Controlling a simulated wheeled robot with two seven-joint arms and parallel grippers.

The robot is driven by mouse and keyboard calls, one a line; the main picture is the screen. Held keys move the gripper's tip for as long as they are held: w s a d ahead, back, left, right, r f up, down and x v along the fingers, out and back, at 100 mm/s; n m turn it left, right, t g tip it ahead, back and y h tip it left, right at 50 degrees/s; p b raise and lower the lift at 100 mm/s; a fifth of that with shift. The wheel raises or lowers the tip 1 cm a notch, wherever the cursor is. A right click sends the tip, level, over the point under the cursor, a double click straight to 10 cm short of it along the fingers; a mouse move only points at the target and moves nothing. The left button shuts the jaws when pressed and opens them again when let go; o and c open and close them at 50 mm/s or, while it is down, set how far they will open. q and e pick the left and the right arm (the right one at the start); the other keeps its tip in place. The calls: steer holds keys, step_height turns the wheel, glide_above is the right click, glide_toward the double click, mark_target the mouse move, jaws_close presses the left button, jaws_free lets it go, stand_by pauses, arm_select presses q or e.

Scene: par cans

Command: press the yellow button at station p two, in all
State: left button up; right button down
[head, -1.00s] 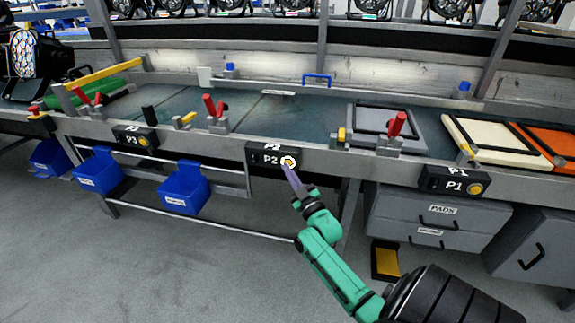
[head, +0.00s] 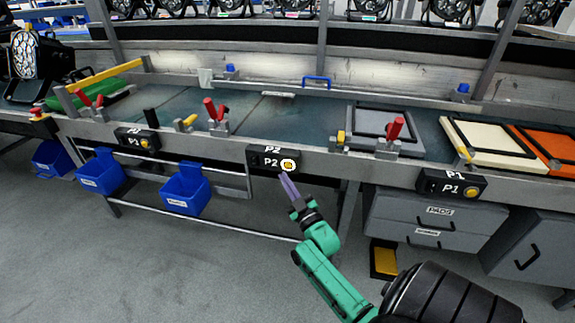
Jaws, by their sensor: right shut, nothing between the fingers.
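The station P2 box (head: 262,159) is black and sits on the front rail of the bench, near the middle of the head view. Its yellow button (head: 288,165) is at the box's right end and looks bright, with a pale ring around it. My right gripper (head: 284,177) is shut and empty. Its fingertips are just below the button, and a small gap shows between them in the picture. My left gripper is not in view.
Station P3 box (head: 137,139) is to the left and station P1 box (head: 451,186) to the right, each with a yellow button. Blue bins (head: 185,188) hang under the rail at left. Drawers (head: 432,222) stand below at right. Red-handled clamps (head: 394,130) stand on the bench edge.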

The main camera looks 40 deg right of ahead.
steer(key=s+a, duration=0.1)
steer(key=s+a+p, duration=0.1)
steer(key=a, duration=0.1)
steer(key=shift+p, duration=0.3)
stand_by(0.6)
